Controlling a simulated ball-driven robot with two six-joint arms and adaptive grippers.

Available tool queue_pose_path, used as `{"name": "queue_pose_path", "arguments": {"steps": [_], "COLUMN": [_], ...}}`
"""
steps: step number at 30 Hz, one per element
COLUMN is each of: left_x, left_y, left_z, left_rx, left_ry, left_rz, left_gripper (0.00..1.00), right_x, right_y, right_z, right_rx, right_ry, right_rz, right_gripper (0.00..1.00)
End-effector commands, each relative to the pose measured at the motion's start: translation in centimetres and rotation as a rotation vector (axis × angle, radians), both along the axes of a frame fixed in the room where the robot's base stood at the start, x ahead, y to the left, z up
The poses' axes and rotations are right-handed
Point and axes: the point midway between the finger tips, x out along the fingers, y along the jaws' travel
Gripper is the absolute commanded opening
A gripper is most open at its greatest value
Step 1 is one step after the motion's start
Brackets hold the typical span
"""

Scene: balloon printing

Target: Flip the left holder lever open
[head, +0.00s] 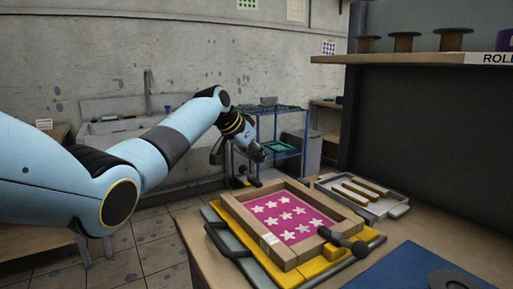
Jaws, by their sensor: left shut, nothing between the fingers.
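The printing screen (236,204) is a wooden frame with white stars on a pink mesh, lying on a yellow base (262,255) on the bench. A dark lever (245,181), which looks like the left holder lever, shows at the frame's far left corner; it is small and I cannot tell its exact position. A second dark holder lever (342,243) with a round knob is at the near right side. My left gripper (259,156) is shut and empty, above and slightly beyond the far left corner, apart from the frame. My right gripper is out of view.
A grey tray (398,211) with wooden-handled tools lies right of the screen. A black handle (222,240) sticks out at the base's left. A blue mat (400,273) with a dark ring is at front right. A shelf (400,59) with spools overhangs the right.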

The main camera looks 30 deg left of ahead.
Motion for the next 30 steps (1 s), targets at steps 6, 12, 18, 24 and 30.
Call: {"name": "queue_pose_path", "arguments": {"steps": [6, 12, 18, 24, 30], "left_x": [-2.0, -2.6, -2.6, -2.7, -2.8], "left_y": [0.8, 0.9, 0.9, 1.0, 1.1], "left_z": [-0.1, -0.3, -0.3, -0.2, 0.0], "left_rx": [0.002, 0.001, 0.0, 0.0, 0.0], "left_ry": [-0.003, -0.002, -0.001, -0.001, 0.0], "left_rz": [0.0, 0.0, 0.0, 0.013, 0.072], "left_gripper": [0.0, 0.0, 0.0, 0.0, 0.0], "right_x": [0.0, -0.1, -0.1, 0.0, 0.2], "right_y": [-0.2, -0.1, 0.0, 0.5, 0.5], "right_z": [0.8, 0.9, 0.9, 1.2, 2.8], "right_rx": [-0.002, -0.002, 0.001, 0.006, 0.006], "right_ry": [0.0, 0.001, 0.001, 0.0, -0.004], "right_rz": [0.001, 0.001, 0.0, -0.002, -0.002], "right_gripper": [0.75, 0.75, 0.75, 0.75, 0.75]}}
